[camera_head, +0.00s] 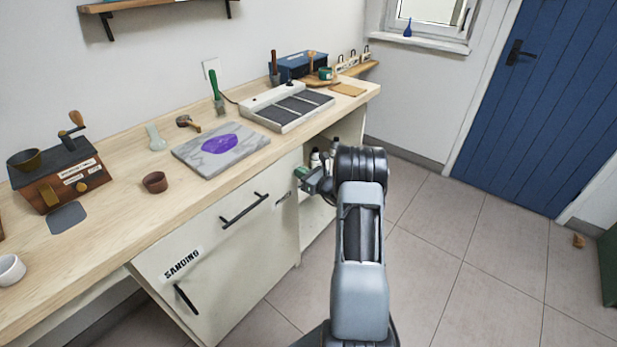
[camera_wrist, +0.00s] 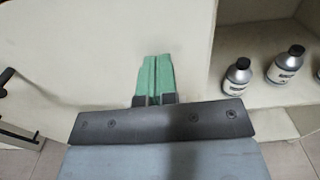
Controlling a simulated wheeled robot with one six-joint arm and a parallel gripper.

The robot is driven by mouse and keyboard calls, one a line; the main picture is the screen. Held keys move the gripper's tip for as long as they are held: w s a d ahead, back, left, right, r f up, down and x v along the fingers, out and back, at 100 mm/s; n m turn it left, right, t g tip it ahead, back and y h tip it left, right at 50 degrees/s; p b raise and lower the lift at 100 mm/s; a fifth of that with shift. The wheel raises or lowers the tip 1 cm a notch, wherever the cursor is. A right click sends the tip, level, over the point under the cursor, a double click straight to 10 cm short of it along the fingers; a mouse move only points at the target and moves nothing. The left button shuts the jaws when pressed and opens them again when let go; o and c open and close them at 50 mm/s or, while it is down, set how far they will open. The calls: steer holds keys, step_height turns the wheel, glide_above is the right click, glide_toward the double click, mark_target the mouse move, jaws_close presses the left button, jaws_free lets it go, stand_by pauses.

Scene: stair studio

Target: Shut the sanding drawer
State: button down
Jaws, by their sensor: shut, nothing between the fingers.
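The sanding drawer (camera_head: 183,264) is part of the cream cabinet front under the workbench, marked with a black SANDING label. A dark slanted handle (camera_head: 185,298) is below the label, and a longer dark bar handle (camera_head: 245,210) is higher and to the right. I cannot tell how far the drawer stands out. My gripper (camera_head: 301,173) is shut and empty, at the right end of the cabinet front. In the wrist view its green fingertips (camera_wrist: 155,78) are together before a cream panel (camera_wrist: 125,40); contact is unclear. Dark handles show at that view's left edge.
The wooden workbench (camera_head: 105,215) carries a stone slab (camera_head: 190,160), a grey tray (camera_head: 287,106), a wooden box with a crank (camera_head: 60,175) and small tools. Silver bottles (camera_wrist: 285,66) stand on an open shelf right of the cabinet. The tiled floor to the right is largely clear.

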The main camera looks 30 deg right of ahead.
mark_target(292, 167)
steer(key=shift+w+a, duration=0.1)
steer(key=shift+w, duration=0.2)
steer(key=b+x, duration=0.2)
steer(key=x, duration=0.1)
steer(key=shift+w+a, duration=0.15)
steer(key=shift+w, duration=0.2)
steer(key=shift+s+r, duration=0.1)
steer(key=shift+r, duration=0.15)
